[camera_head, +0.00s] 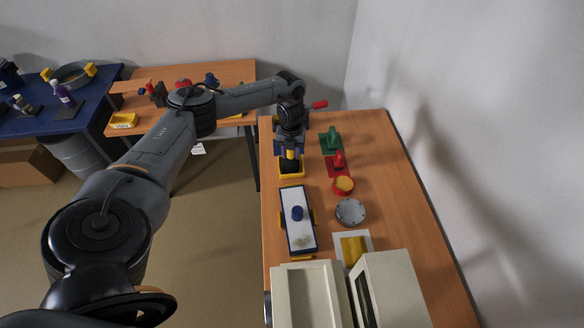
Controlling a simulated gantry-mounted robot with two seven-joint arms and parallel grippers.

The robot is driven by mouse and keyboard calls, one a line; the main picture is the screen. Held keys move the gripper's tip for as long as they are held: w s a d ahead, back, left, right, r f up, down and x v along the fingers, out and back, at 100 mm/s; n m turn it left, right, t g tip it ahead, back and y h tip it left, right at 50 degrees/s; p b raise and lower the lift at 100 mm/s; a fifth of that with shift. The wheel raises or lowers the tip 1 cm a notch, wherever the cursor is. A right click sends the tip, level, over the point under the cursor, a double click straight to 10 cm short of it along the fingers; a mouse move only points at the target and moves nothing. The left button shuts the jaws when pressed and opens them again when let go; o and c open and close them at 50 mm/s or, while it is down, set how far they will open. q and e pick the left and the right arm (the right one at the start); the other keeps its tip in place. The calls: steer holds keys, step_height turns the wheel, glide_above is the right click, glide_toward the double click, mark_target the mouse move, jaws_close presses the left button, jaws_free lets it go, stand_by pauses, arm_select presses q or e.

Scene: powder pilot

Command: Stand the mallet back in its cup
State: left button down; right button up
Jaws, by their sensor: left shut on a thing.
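My left gripper (290,151) points down at the far left of the near table. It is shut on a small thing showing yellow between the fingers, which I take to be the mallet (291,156). Most of the mallet is hidden by the gripper, and its tilt cannot be told. Just below is a dark, square holder with a yellow rim (291,177), which looks like the cup. Whether the mallet is inside it or above it is unclear. My right gripper is not in view.
Green (332,141) and red (339,160) pieces stand right of the gripper. The table's right strip is clear.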

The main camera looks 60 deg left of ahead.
arm_select(q)
steer(key=c, duration=0.7)
jaws_free()
steer(key=shift+o, duration=0.4)
steer(key=shift+r, duration=0.55)
step_height(320, 180, up, 4)
steer(key=shift+w+r, duration=0.1)
step_height(320, 180, up, 4)
steer(key=p, duration=0.3)
steer(key=shift+a+r, duration=0.1)
steer(key=shift+r+p, duration=0.4)
steer(key=shift+r, duration=0.35)
